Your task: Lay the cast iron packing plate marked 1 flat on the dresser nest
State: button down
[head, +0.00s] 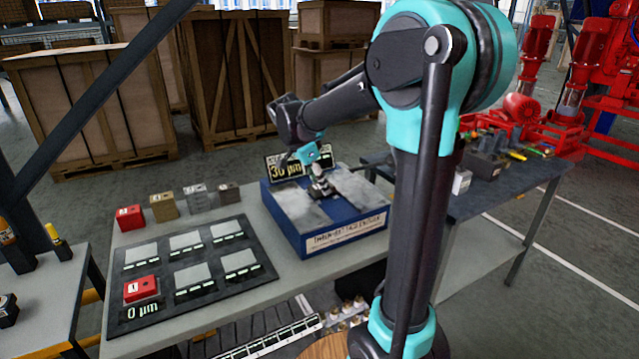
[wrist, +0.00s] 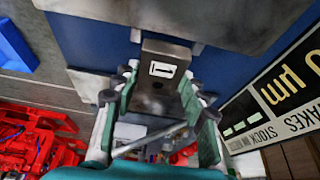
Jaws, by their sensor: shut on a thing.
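My gripper (head: 320,186) is shut on a dark grey metal block, the cast iron packing plate, over the dresser nest. In the wrist view the packing plate (wrist: 158,72) sits between the two fingers and carries a white label with a black mark that looks like 1. The dresser nest is a blue box (head: 283,222) with two pale grey slabs on top and a blue gap between them. In the wrist view the plate lies over that blue gap (wrist: 105,58). I cannot tell whether its underside touches the nest.
A black board (head: 250,278) with grey pads lies left of the nest; a red block (head: 141,288) marked 1 sits on it above "0 µm". Several small blocks (head: 163,207) stand behind. A "30 µm" sign (head: 285,168) stands at the nest's back. A dark bench (head: 515,180) is right.

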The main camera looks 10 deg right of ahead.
jog(key=shift+f, duration=0.65)
jog(key=c, duration=0.8)
grip_release()
jog(key=shift+f, duration=0.1)
jog(key=shift+o, duration=0.2)
jog(key=v, duration=1.2)
notch_tip(320, 180, up, 6)
